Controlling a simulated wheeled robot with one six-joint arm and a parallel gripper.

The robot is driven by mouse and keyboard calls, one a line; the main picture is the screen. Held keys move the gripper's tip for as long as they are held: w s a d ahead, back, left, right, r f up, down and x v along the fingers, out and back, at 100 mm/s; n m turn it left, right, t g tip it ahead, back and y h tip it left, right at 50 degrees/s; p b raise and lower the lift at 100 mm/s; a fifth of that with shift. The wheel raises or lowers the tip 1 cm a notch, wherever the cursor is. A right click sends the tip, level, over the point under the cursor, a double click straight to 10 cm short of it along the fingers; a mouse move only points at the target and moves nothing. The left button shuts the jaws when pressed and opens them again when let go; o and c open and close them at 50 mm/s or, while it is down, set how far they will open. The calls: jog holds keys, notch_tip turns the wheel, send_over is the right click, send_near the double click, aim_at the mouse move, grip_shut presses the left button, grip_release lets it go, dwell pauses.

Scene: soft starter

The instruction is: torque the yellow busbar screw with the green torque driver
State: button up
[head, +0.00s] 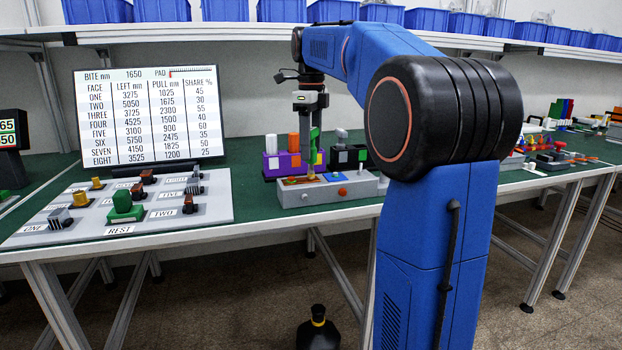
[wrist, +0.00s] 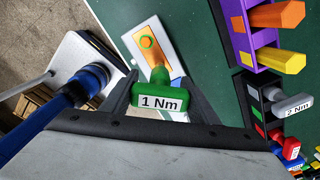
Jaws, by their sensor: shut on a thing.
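My gripper (head: 309,122) is shut on the green torque driver (head: 315,138), which is above the soft starter's grey base (head: 350,190). In the wrist view, the driver's handle (wrist: 160,102), marked 1 Nm, sits between the two dark fingers (wrist: 158,110). Its yellowish shaft points down over an orange plate (wrist: 150,60) on a white face. An orange hex screw head (wrist: 146,42) shows beyond the shaft. A yellow busbar screw cannot be made out separately near the shaft. I cannot tell whether the tip touches anything.
A purple rack (head: 272,172) and a black rack (head: 348,166) holding other drivers stand behind the base. A grey board (head: 80,225) with labelled blocks lies to the left, before a screen (head: 150,115) showing a table of values. Green table top is clear between board and base.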

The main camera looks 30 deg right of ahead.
jog(key=shift+m, duration=0.9)
jog(key=shift+n, duration=0.5)
jog(key=shift+r, duration=0.15)
jog(key=shift+r, duration=2.4)
